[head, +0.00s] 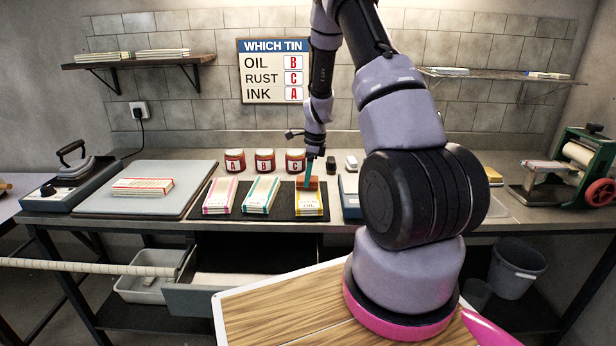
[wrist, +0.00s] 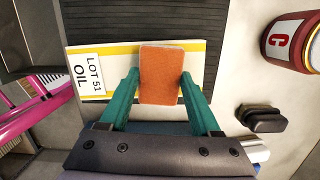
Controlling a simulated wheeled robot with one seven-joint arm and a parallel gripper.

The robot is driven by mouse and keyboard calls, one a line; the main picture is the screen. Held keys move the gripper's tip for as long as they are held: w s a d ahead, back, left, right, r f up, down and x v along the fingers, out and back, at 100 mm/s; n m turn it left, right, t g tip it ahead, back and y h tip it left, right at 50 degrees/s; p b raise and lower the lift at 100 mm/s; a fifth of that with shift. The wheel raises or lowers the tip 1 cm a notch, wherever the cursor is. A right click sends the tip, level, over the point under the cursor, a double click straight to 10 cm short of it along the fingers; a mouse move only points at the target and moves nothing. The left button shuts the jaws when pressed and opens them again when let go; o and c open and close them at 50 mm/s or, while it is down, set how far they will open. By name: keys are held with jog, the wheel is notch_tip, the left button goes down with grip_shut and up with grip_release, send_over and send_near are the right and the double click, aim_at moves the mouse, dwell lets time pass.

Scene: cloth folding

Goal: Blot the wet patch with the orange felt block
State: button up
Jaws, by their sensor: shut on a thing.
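My gripper (head: 309,179) is shut on the orange felt block (wrist: 160,76), with a teal finger on each side of it. The block is over a folded white cloth with yellow stripes (wrist: 110,52), labelled LOT 51 OIL. The cloth lies on a dark mat at the right end of a row of cloths in the head view (head: 309,207). I cannot tell whether the block touches the cloth. I cannot make out a wet patch; the block and fingers cover part of the cloth.
Red tins A (head: 235,161), B (head: 265,161) and C (head: 295,161) stand behind the cloths. Tin C is close to the cloth. A pink-striped cloth (head: 220,196) and a green-striped cloth (head: 261,195) lie left.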

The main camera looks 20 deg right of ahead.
jog(key=shift+f, duration=0.1)
jog(key=shift+r, duration=3.55)
jog(key=shift+f, duration=0.1)
jog(key=shift+f, duration=2.9)
jog(key=shift+f, duration=0.45)
jog(key=shift+r, duration=3.45)
